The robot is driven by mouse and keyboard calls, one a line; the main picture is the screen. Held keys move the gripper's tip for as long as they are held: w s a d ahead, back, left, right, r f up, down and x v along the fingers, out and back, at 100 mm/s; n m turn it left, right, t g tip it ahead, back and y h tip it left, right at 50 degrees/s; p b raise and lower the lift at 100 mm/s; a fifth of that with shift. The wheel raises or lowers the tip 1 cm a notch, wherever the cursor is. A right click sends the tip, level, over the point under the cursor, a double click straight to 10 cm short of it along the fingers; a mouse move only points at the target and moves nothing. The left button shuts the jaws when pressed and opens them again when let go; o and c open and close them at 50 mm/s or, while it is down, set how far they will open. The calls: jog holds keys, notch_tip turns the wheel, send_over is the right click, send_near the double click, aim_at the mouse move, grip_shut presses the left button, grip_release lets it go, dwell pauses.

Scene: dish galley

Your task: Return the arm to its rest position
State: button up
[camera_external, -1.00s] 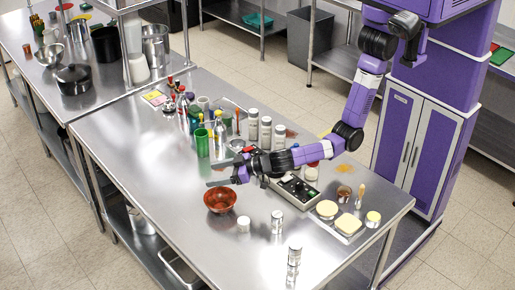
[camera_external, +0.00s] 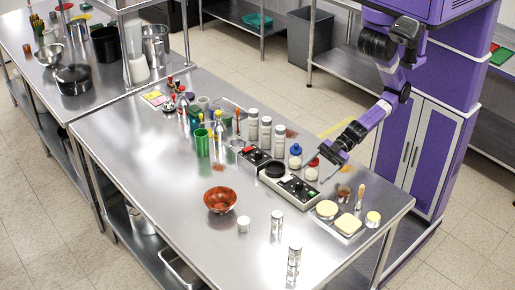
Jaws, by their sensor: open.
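My gripper (camera_external: 327,164) is at the right edge of the steel table (camera_external: 180,208), above the table top. Its fingers are open and I see nothing between them. My purple arm bends down from my body at the upper right and reaches toward the table's edge. The gripper is close to a small jar with a red lid (camera_external: 312,172); I cannot tell whether they touch.
A reddish-brown bowl (camera_external: 220,199) and several small canisters stand on the open front of the table. A black-and-grey control device (camera_external: 288,186), a blue-lidded jar (camera_external: 295,155) and tall bottles (camera_external: 265,133) stand near the gripper.

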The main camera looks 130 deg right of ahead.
jog(key=s+d+r+m+g+b, duration=0.1)
jog(key=s+d+r+m+b, duration=0.1)
jog(key=s, duration=1.5)
jog(key=shift+s+d+r+m+h, duration=0.35)
jog(key=shift+d+r+m+h, duration=0.1)
jog(key=shift+d+m, duration=0.25)
